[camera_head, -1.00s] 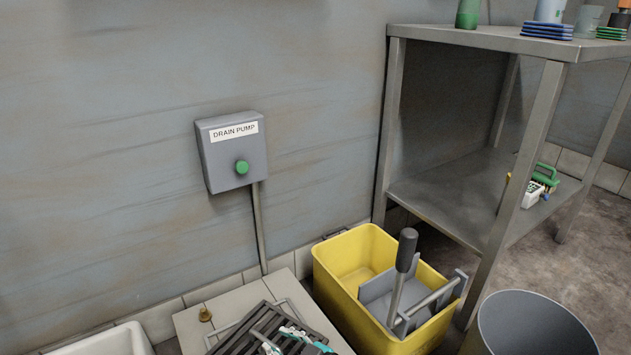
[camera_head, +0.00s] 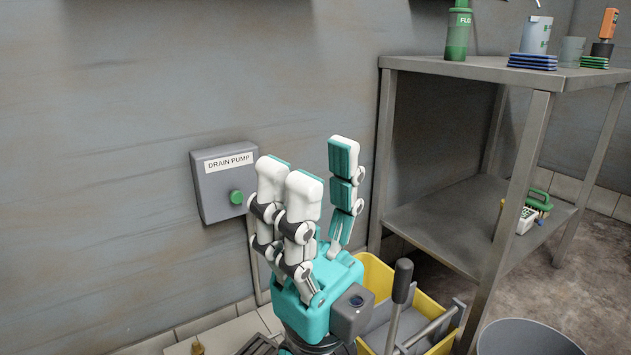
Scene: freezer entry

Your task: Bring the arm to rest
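My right gripper (camera_head: 316,168) is raised in front of the wall in the head view. It has a teal palm and white, teal-padded fingers pointing up. Two fingers stand on the left and one on the right, with a clear gap between them. It is open and empty. It overlaps the right edge of the grey drain pump box (camera_head: 213,190) in the picture; I cannot tell how far apart they are. The box's green button (camera_head: 236,197) shows just left of the fingers. My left gripper is not in view.
A yellow mop bucket (camera_head: 432,312) stands behind and right of the gripper, partly hidden. A metal shelf (camera_head: 440,66) with bottles and stacked pads stands at the right. A grey bin (camera_head: 530,340) is at the bottom right. The wall left of the pump box is bare.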

